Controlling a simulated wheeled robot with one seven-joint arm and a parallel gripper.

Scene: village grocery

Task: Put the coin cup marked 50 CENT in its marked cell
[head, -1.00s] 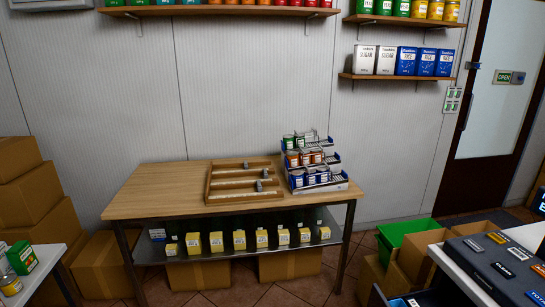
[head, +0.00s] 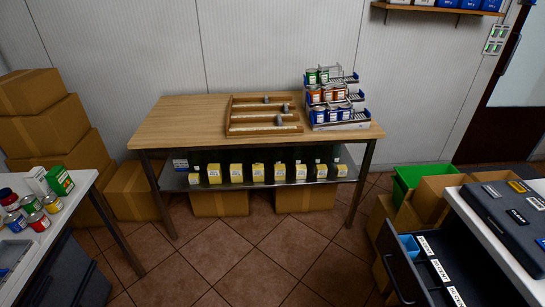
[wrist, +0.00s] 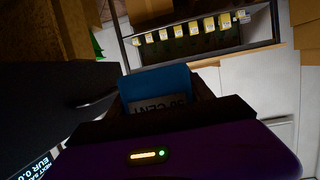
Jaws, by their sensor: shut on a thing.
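The blue coin cup (wrist: 153,82) marked 50 CENT is in the wrist view, its label partly covered by my gripper. My gripper (wrist: 163,97) is shut on it, with dark fingers close beside the cup. The gripper and this cup do not show in the head view. An open dark drawer (head: 394,264) stands at the lower right there, with several white cell labels (head: 441,270) in a row. The drawer's right part is cut off or dark.
A dark register (head: 515,215) sits on the white counter above the drawer. A green crate (head: 411,177) and cardboard boxes (head: 432,196) stand behind it. A wooden table (head: 188,121) stands at the wall. Another table with tins (head: 38,220) is at left. Tiled floor between is free.

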